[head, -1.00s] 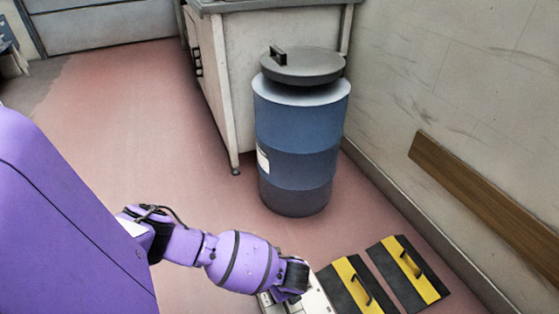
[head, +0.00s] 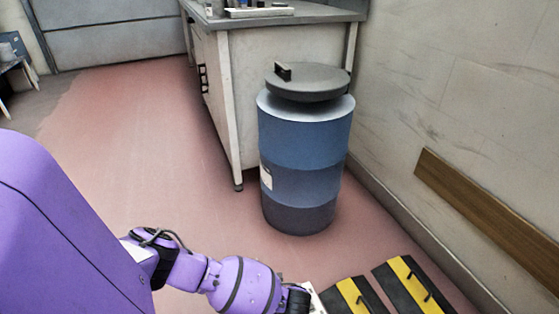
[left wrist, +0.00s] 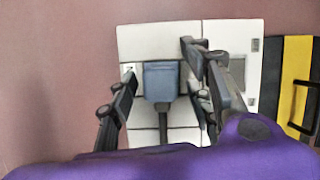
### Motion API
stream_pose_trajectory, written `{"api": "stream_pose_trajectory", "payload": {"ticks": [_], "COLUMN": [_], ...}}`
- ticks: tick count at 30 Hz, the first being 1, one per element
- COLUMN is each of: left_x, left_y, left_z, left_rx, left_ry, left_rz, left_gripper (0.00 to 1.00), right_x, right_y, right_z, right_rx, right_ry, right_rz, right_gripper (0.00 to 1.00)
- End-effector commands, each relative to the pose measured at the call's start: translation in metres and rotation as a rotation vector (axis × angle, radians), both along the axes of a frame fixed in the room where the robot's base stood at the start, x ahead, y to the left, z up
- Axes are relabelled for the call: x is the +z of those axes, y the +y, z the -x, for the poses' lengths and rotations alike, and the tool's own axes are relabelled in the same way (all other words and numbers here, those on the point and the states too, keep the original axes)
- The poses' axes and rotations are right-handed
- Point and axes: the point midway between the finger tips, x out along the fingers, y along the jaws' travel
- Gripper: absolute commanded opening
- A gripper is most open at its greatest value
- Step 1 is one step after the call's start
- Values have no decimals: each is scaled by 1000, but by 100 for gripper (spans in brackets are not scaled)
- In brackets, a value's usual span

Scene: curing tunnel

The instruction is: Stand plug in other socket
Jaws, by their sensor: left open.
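A blue-grey plug (left wrist: 163,82) with a dark cable running down the picture shows in the left wrist view, on a white tiled panel (left wrist: 150,42). A small socket-like face (left wrist: 128,70) is partly visible left of the plug. My left gripper (left wrist: 160,64) is open, with one finger on each side of the plug; I see gaps between fingers and plug, and cannot tell the height difference. In the head view the left gripper is out of sight below the bottom edge. My right gripper is not in view.
A yellow-and-black striped plate with a handle (head: 408,278) and a second one (head: 352,294) lie right of the panel. A blue drum (head: 303,165) with a dark lid stands ahead beside a workbench (head: 275,20). The red floor at left is clear.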

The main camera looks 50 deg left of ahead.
Motion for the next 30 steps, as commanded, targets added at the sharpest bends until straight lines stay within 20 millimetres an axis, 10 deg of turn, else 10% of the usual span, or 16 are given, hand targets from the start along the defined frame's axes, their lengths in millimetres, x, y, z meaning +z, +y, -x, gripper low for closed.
{"api": "stream_pose_trajectory", "payload": {"ticks": [21,30], "left_x": [104,115], "left_y": [-36,-42], "left_z": [13,16], "left_rx": [1,1], "left_ry": [-3,0], "left_rz": [2,0], "left_gripper": [46,46], "right_x": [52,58], "right_y": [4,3], "right_z": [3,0], "right_rx": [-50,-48], "right_ry": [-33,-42], "right_rz": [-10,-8], "right_gripper": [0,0]}}
